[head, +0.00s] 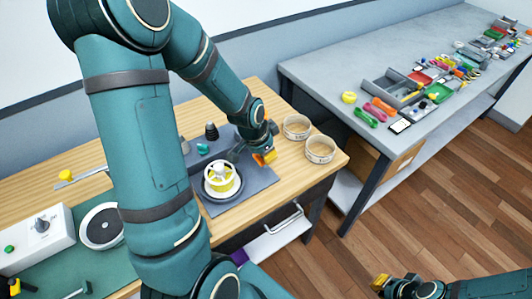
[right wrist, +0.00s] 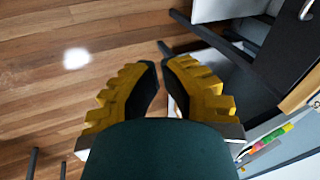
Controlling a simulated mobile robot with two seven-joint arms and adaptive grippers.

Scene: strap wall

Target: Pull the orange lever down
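An orange-yellow handle (head: 65,175) on a thin bar sits on the wooden bench at the left in the head view; I cannot tell for sure that it is the orange lever. My left arm crosses the middle of this view and hides part of the bench. My left gripper (head: 264,158) points down over the right end of the grey mat, with orange-yellow fingertips; its opening cannot be made out. My right gripper (head: 382,284) is low at the right, over the floor, far from the bench. In the right wrist view its fingers (right wrist: 160,88) are slightly apart with nothing between them.
A yellow-hubbed white wheel (head: 222,181) and a black knob (head: 211,131) stand near the grey mat (head: 232,203). Two round bowls (head: 320,149) are right of my left gripper. A white control box (head: 40,235) is at the left. A grey table (head: 330,75) holds small items.

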